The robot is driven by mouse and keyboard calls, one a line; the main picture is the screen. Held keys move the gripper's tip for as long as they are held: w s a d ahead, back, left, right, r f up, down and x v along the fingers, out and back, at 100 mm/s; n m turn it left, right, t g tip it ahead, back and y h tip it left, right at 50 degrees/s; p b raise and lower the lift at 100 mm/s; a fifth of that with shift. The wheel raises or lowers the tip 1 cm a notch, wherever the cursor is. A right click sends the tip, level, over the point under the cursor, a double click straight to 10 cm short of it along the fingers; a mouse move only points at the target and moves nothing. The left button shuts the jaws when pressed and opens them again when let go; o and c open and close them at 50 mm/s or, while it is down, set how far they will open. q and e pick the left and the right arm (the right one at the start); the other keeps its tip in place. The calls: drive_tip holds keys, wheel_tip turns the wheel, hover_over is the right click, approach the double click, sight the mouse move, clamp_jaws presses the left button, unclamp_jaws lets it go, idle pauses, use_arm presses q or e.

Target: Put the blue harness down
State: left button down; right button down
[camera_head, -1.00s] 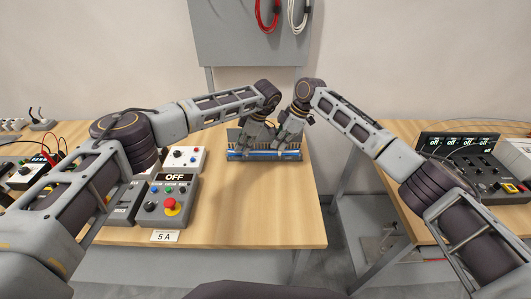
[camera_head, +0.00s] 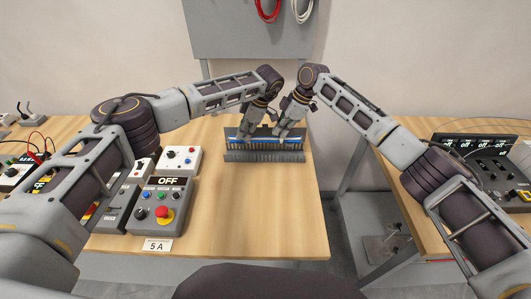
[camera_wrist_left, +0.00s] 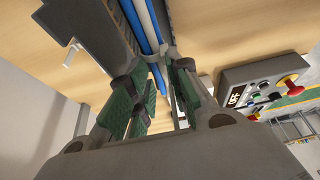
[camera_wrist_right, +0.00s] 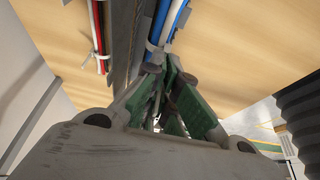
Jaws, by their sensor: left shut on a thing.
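The blue harness (camera_head: 262,139), a straight bundle with blue and white cables, lies along the dark toothed rack (camera_head: 264,156) on the middle table. It also shows in the left wrist view (camera_wrist_left: 150,28) and the right wrist view (camera_wrist_right: 176,18), with pale ties around it. My left gripper (camera_head: 243,136) is shut on the harness left of its middle. My right gripper (camera_head: 281,134) is at the harness further right, its fingers close together at a tie; its grip is partly hidden. I cannot tell whether the harness rests on the rack or hangs just above it.
A grey control box (camera_head: 160,204) with a red button and a white box (camera_head: 180,160) stand left of the rack. Free wood (camera_head: 260,215) lies in front. Red cables (camera_head: 268,8) hang on the wall panel. Another table with a console (camera_head: 485,165) is at the right.

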use_arm(q)
drive_tip(key=shift+w, duration=0.3)
use_arm(e)
drive_tip(key=shift+w, duration=0.35)
use_arm(q)
drive_tip(key=shift+s, duration=0.1)
use_arm(e)
drive_tip(key=shift+s+r, duration=0.1)
use_arm(q)
drive_tip(key=shift+f, duration=0.35)
use_arm(e)
drive_tip(key=shift+f, duration=0.35)
